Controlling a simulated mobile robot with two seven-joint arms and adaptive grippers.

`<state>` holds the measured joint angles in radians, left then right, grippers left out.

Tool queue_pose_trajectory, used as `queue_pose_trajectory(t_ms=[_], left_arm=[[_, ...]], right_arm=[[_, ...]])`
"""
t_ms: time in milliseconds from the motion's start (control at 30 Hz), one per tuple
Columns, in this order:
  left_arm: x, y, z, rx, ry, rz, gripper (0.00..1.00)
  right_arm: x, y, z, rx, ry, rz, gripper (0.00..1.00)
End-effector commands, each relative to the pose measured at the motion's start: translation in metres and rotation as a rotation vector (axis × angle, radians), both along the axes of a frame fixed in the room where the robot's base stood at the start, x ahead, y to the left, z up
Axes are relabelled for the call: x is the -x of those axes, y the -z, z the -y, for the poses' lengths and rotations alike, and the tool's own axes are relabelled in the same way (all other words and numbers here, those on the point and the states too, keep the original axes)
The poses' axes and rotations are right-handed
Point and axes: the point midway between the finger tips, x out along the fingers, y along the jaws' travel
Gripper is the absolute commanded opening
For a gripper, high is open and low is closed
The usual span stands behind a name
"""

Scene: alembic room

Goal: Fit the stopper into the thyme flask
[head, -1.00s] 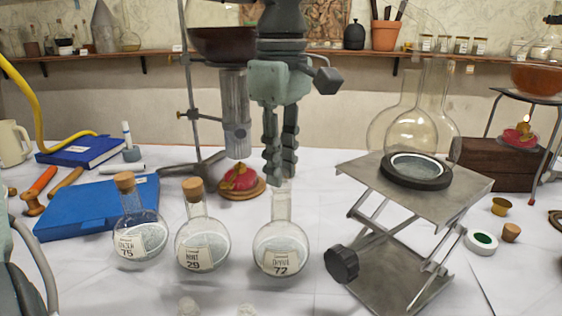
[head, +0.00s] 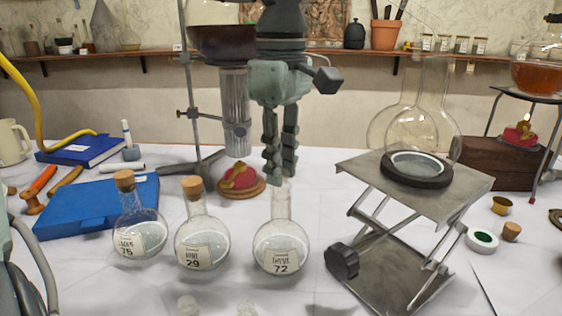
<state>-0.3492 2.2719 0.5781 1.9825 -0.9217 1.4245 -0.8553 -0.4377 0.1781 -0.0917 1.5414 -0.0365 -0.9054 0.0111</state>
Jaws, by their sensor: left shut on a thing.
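The thyme flask (head: 282,247), a round clear flask labelled 72, stands upright on the white-covered table at front centre. Its neck shows no cork. My left gripper (head: 280,178) points straight down over the neck, its fingertips at about the height of the mouth. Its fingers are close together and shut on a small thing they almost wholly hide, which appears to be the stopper. I cannot tell whether it touches the neck. A loose cork (head: 511,231) lies at the right. My right gripper is not in view.
Two corked flasks, labelled 29 (head: 202,243) and 75 (head: 139,238), stand to the left. A metal lab jack (head: 440,190) bearing a large glass vessel is close on the right. A retort stand (head: 187,110) and red burner (head: 240,178) are behind.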

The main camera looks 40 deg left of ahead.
Motion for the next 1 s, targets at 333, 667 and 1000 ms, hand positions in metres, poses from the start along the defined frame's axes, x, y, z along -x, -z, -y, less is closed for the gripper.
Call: queue_pose_trajectory(t_ms=[333, 667, 1000], left_arm=[[0.0, 0.0053, 0.0002, 0.0, 0.0, 0.001, 0.0], [0.0001, 0.0053, 0.0001, 0.0, 0.0, 0.0, 0.0], [0.0001, 0.0075, 0.0001, 0.0, 0.0, 0.001, 0.0]], right_arm=[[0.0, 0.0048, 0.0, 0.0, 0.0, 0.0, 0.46], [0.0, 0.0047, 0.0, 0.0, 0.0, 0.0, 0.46], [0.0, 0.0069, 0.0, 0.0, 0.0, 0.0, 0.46]])
